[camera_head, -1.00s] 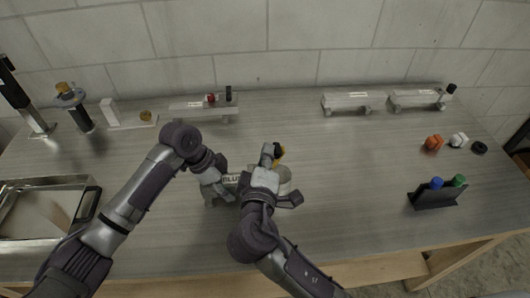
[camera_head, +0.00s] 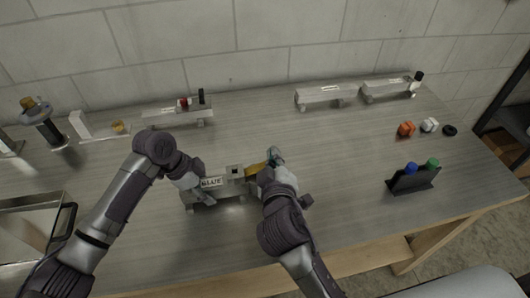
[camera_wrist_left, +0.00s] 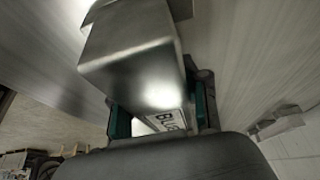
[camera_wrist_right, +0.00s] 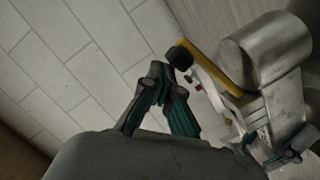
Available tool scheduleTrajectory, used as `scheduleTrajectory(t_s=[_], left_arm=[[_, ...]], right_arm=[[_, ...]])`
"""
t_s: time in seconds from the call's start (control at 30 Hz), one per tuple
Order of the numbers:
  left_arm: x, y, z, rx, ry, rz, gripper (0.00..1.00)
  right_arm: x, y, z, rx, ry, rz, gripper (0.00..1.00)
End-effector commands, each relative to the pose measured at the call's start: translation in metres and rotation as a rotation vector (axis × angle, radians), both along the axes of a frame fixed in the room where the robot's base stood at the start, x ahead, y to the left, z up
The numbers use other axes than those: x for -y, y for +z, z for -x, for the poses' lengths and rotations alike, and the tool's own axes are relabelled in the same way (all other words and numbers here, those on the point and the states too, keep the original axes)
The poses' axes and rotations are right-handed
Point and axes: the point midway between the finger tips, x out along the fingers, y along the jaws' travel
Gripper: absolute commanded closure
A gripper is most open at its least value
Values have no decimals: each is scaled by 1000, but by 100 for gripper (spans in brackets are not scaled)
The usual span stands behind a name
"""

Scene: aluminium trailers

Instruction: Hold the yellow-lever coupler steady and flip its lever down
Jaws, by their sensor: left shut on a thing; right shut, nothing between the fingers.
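The aluminium trailer labelled BLUE (camera_head: 213,183) stands on the bench in front of me. Its yellow lever (camera_head: 256,168) points to the right at the trailer's right end in the head view. In the right wrist view, the yellow lever (camera_wrist_right: 212,64) has a black tip and lies along the grey metal body. My left gripper (camera_head: 199,196) is shut on the trailer's left part; the left wrist view shows the body (camera_wrist_left: 140,55) between its fingers. My right gripper (camera_head: 274,157) is shut and empty beside the lever's tip. The right hand hides the coupler's end in the head view.
Another trailer (camera_head: 178,114) stands at the back left, and two trailers (camera_head: 325,94) (camera_head: 388,89) at the back right. A black holder (camera_head: 413,181) with blue and green items is at right, near an orange part (camera_head: 406,129). The bench between is clear.

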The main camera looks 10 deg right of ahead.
Motion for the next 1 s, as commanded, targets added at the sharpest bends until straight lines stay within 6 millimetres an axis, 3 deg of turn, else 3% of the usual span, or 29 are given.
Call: scheduleTrajectory(t_s=[0.5, 1.0], left_arm=[[0, 0, 0, 1, 0, -1, 100], [0, 0, 0, 0, 0, 0, 100]], right_arm=[[19, -27, 0, -2, 0, -332, 100], [22, -34, 1, -6, -4, -390, 100]])
